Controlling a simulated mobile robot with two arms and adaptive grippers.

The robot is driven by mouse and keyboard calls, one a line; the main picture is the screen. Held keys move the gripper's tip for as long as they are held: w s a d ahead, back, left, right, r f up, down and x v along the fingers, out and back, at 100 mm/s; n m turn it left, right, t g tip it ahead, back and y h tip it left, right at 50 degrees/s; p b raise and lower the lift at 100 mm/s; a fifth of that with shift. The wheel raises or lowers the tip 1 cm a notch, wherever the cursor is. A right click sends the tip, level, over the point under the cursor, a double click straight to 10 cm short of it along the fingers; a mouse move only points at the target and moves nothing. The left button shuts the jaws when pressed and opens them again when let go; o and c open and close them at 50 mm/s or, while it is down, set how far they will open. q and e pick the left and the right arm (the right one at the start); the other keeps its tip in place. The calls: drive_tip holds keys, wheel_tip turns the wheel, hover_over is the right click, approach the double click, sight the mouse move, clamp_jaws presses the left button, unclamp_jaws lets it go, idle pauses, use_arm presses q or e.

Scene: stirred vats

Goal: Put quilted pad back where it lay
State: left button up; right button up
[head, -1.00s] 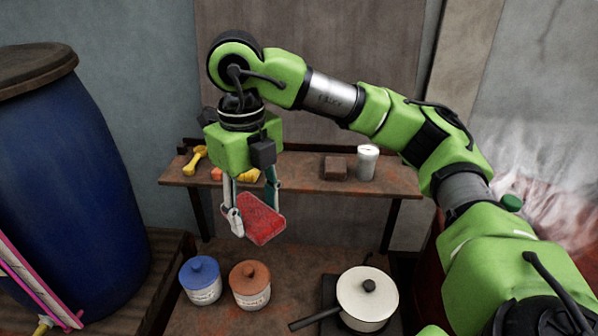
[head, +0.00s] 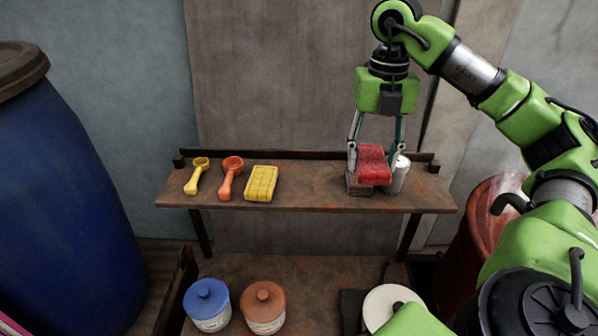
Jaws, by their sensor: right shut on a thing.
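My right gripper (head: 376,158) points down over the right part of the shelf. It is shut on a red pad (head: 373,166), which I take to be the quilted pad. The pad hangs tilted between the fingers. It partly covers a brown block (head: 356,189) on the shelf and a white canister (head: 399,178) beside it. I cannot tell whether the pad touches the block. My left gripper is not in view.
On the wooden shelf (head: 320,196) lie a yellow scoop (head: 195,178), an orange scoop (head: 230,178) and a yellow gridded block (head: 261,183). Its middle is clear. Below stand a blue-lidded jar (head: 207,305), a brown-lidded jar (head: 264,307) and a white-lidded pot (head: 390,306). A blue barrel (head: 65,200) is left.

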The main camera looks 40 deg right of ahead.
drive_tip(key=shift+w+f+b, duration=0.25)
drive_tip(key=shift+w, duration=0.35)
drive_tip(key=shift+w+f+b, duration=0.2)
drive_tip(key=shift+w+b, duration=0.05)
drive_tip(key=shift+w, duration=0.35)
drive_tip(key=w+f+b, duration=0.2)
drive_tip(key=w, duration=0.2)
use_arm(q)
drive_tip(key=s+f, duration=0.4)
use_arm(e)
drive_tip(key=p, duration=0.1)
hover_over(318, 188)
drive_tip(key=f, duration=0.5)
drive_tip(key=shift+s+d+f, duration=0.1)
drive_tip(key=shift+s+f, duration=0.1)
drive_tip(key=shift+s, duration=0.1)
drive_tip(key=shift+f+p, duration=0.15)
drive_tip(key=shift+p, duration=0.15)
drive_tip(key=f, duration=0.1)
drive_tip(key=f+p, duration=0.1)
drive_tip(key=f, duration=0.1)
drive_tip(key=shift+w+f, duration=0.2)
drive_tip(key=shift+w, duration=0.15)
drive_tip(key=shift+f, duration=0.3)
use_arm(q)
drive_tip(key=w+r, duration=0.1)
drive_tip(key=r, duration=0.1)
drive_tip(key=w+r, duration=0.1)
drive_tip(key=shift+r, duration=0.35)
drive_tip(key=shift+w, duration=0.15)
